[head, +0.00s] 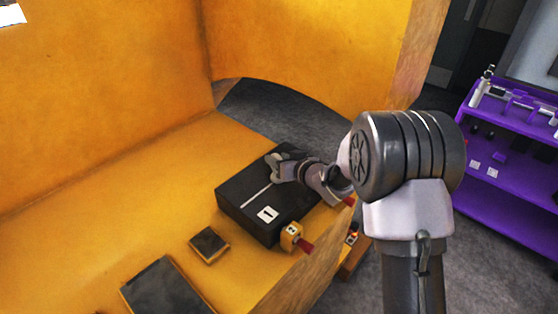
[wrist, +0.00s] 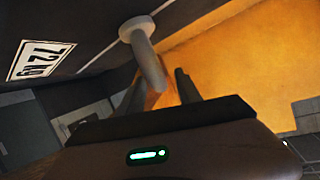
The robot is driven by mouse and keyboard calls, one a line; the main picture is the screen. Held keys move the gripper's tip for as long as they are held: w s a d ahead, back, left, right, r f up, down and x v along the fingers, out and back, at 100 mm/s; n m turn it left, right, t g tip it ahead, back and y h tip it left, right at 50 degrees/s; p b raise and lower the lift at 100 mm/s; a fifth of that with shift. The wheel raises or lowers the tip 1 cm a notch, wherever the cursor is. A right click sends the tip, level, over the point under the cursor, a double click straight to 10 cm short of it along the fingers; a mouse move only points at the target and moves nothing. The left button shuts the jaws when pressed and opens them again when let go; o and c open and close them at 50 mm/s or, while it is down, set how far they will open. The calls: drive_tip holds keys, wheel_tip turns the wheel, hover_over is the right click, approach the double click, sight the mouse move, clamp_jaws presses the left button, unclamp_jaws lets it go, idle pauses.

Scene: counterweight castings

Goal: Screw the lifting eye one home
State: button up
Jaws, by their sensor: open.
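The black casting (head: 240,197) lies on the yellow surface in the head view, with a white line and a label marked 1. In the wrist view the dark casting (wrist: 85,22) fills the upper left and bears a "72 kg" label. A grey lifting eye (wrist: 138,32), with a round collar and a shank, stands out from near the casting's edge. My gripper (wrist: 160,76) is open, its two dark fingers on either side of the shank's near end. I cannot tell whether they touch it. In the head view my gripper (head: 282,166) is over the casting's far end, its fingertips unclear.
A small dark block (head: 209,244) and a flat dark plate (head: 166,290) lie on the yellow surface. A yellow block with a red part (head: 291,235) sits by the casting's near side. Yellow walls (head: 100,90) rise behind. A purple shelf (head: 510,165) stands at right.

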clamp_jaws()
drive_tip(key=shift+a+f+b, duration=0.1)
drive_tip(key=shift+f+b, duration=0.1)
drive_tip(key=shift+b, duration=0.5)
